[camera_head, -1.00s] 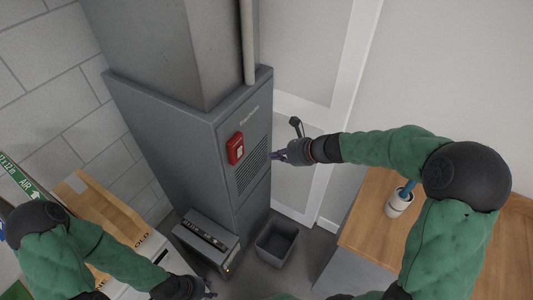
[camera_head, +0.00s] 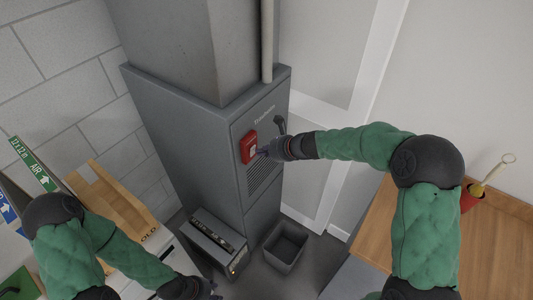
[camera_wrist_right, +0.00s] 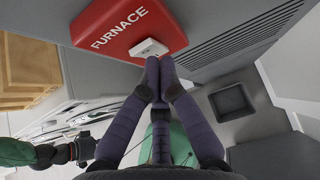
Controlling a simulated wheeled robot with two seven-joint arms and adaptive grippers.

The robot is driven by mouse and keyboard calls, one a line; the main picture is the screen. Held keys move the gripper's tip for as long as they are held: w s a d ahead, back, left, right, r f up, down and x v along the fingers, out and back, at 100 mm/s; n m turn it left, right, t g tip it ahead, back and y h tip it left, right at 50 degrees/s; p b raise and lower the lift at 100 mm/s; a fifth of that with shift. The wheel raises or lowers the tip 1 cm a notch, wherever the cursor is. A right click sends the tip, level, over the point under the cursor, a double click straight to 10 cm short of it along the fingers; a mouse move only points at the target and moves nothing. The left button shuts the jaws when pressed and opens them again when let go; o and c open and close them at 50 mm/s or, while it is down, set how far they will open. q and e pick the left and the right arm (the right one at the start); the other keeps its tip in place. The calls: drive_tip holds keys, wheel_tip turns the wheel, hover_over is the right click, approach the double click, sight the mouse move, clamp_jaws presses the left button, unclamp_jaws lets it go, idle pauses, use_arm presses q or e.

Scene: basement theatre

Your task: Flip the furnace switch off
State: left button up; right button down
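The furnace switch is a red box (camera_head: 248,147) on the front of the grey furnace cabinet (camera_head: 180,130). In the right wrist view the red box (camera_wrist_right: 110,30) reads "FURNACE" and carries a small white toggle (camera_wrist_right: 149,47). My right gripper (camera_head: 262,151) is at the box's right side. In the wrist view its purple fingertips (camera_wrist_right: 160,62) are together, with nothing between them, just below the toggle. I cannot tell whether they touch it. My left gripper (camera_head: 212,290) is low at the bottom edge, away from the switch; its fingers are too small to judge.
A grey box (camera_head: 215,242) and an empty dark bin (camera_head: 286,246) stand at the cabinet's foot. A wooden counter (camera_head: 400,215) with a red cup (camera_head: 470,198) is at right. A vent grille (camera_head: 265,175) lies below the switch.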

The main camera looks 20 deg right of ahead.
drive_tip(key=shift+w+a+r+p, duration=0.2)
drive_tip(key=shift+w+a+p, duration=0.1)
drive_tip(key=shift+p, duration=0.2)
drive_tip(key=shift+r+p, duration=0.8)
